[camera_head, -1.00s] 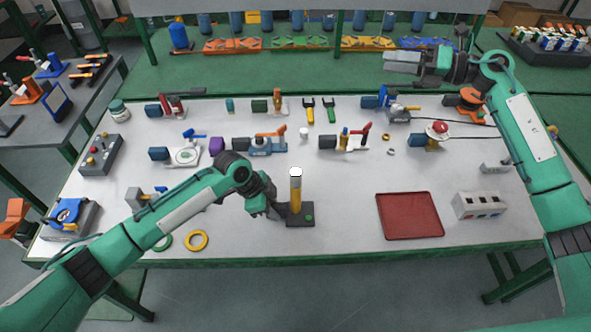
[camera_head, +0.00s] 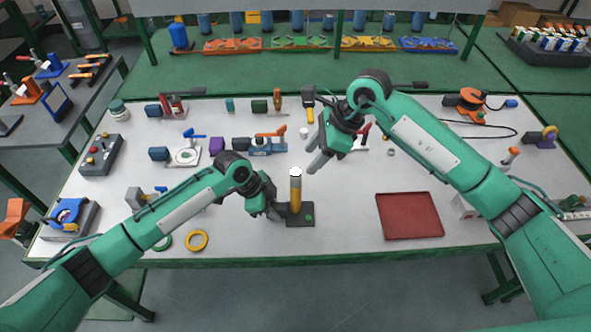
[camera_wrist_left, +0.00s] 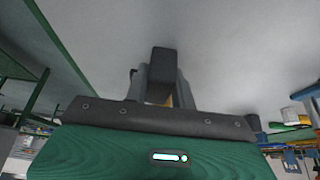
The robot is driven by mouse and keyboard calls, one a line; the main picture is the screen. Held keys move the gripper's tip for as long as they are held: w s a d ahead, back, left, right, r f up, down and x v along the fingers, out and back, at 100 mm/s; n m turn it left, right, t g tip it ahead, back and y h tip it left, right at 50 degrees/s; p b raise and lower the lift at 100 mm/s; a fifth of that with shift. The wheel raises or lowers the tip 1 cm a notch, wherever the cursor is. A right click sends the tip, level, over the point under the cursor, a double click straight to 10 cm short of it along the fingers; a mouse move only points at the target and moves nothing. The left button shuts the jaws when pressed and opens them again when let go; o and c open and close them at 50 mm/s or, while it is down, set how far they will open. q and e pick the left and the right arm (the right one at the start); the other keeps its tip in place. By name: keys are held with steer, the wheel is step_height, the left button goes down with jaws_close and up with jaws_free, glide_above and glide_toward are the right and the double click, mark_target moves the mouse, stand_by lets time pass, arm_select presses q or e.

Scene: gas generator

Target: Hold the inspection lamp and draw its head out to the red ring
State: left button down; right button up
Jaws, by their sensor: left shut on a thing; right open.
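The inspection lamp (camera_head: 296,200) stands upright near the front middle of the table, with a yellow lower body, a grey upper part and a pale head (camera_head: 295,172) on top. It rises from a dark base block (camera_head: 304,219) with a green spot. My left gripper (camera_head: 279,208) is shut on the lamp low down, from its left side. In the left wrist view a dark block (camera_wrist_left: 163,63) and a sliver of yellow show at the fingers. My right gripper (camera_head: 316,160) is open and empty, above and slightly right of the lamp head. No red ring is visible.
A red tray (camera_head: 410,216) lies to the right of the lamp. A yellow ring (camera_head: 197,240) lies at the front left. Several tools and fixtures stand along the back. The table between lamp and tray is clear.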

mark_target(299, 172)
steer(key=shift+x, duration=3.55)
steer(key=shift+w, duration=0.1)
steer(key=c, duration=0.8)
steer(key=shift+r, duration=0.15)
steer(key=shift+r, duration=5.85)
steer(key=o, duration=0.9)
steer(key=shift+r, duration=0.1)
